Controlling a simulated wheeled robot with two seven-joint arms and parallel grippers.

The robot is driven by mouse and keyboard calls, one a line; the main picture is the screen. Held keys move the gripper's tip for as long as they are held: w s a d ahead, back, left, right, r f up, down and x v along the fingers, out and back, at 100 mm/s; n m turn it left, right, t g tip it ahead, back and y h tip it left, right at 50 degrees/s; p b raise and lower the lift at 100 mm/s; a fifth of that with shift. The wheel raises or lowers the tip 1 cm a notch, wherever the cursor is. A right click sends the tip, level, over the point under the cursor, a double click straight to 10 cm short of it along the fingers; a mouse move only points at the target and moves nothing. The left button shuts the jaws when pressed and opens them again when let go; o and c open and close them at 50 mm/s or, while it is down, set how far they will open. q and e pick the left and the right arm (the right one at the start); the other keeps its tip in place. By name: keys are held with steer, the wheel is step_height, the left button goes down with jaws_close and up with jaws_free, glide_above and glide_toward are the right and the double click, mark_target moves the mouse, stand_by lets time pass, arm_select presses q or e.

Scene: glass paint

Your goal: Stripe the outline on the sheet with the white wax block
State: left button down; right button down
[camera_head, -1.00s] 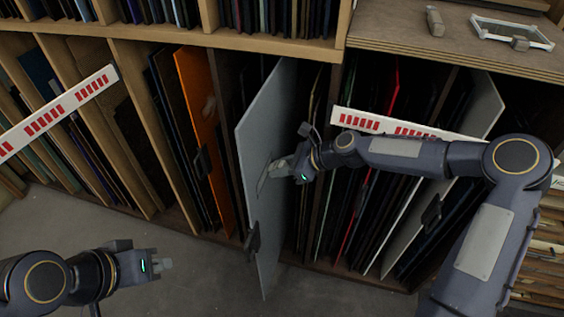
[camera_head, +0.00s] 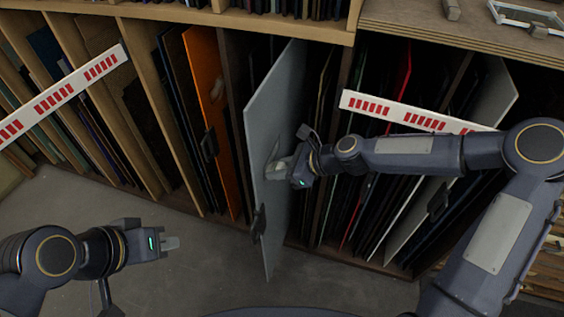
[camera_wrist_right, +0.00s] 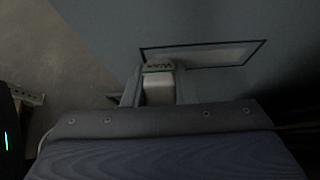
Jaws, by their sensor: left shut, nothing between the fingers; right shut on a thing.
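The grey-blue sheet (camera_head: 268,105) stands on edge, jutting out of the rack, with a dark clip (camera_head: 258,221) on its near edge. In the right wrist view the outline (camera_wrist_right: 150,49) has a paler area inside. My right gripper (camera_head: 277,170) is shut on the white wax block (camera_wrist_right: 158,90), at the lower left part of the outline. I cannot tell whether the block touches the sheet. My left gripper (camera_head: 172,243) is shut and empty, low on the left, away from the sheet.
An orange sheet (camera_head: 206,90) and several dark sheets stand in slots close to the left. White bars with red marks (camera_head: 65,92) cross the rack. Bare floor lies in front.

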steer(key=shift+s+a, duration=0.15)
steer(key=shift+s, duration=0.15)
steer(key=shift+s+d+p, duration=0.15)
steer(key=shift+s+d, duration=0.15)
steer(key=shift+d, duration=0.65)
steer(key=shift+s+d+p, duration=0.1)
steer(key=shift+s+d, duration=0.2)
steer(key=shift+d, duration=0.65)
steer(key=shift+s+d+p, duration=0.15)
steer(key=shift+s+d, duration=0.15)
steer(key=shift+d, duration=0.65)
steer(key=d, duration=0.1)
steer(key=s+d, duration=0.1)
steer(key=shift+d+p, duration=0.3)
steer(key=shift+d, duration=0.1)
steer(key=shift+w+a+r, duration=0.1)
steer(key=shift+w+a, duration=0.3)
steer(key=shift+a, duration=0.8)
steer(key=shift+w+a+f, duration=0.1)
steer(key=shift+w+a, duration=0.3)
steer(key=shift+a, duration=0.85)
steer(key=shift+w+a+r, duration=0.1)
steer(key=shift+w+a, duration=0.3)
steer(key=shift+a, duration=0.8)
